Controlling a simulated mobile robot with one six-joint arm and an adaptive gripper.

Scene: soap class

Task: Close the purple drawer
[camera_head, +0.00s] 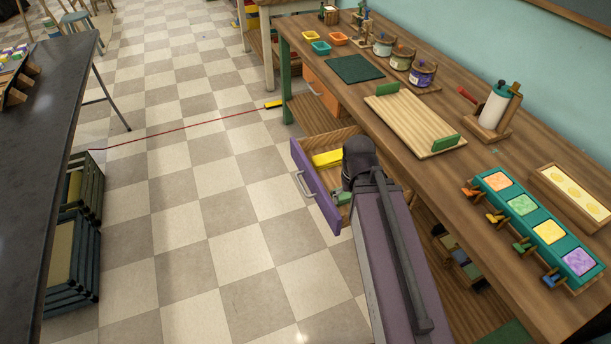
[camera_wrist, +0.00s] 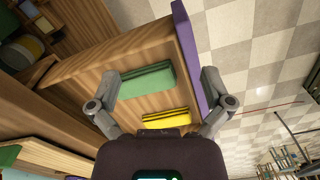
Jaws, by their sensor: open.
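The purple drawer (camera_head: 314,188) stands pulled out from the wooden workbench in the head view, with a pale handle on its purple front. A yellow block (camera_head: 327,158) lies inside it, and a green block (camera_head: 342,197) shows partly beside my arm. In the wrist view the drawer's purple front (camera_wrist: 189,60) runs along the upper right. The green block (camera_wrist: 146,81) and yellow striped block (camera_wrist: 166,119) lie on its wooden floor. My gripper (camera_wrist: 161,78) is open and empty, over the drawer, with the right finger near the purple front. My arm hides the gripper in the head view.
An orange drawer (camera_head: 322,92) sits farther along the same bench. The bench top (camera_head: 440,90) holds a wooden tray (camera_head: 415,118), jars and a teal soap mould (camera_head: 536,222). A dark table (camera_head: 45,120) stands at left. The checkered floor before the drawer is clear.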

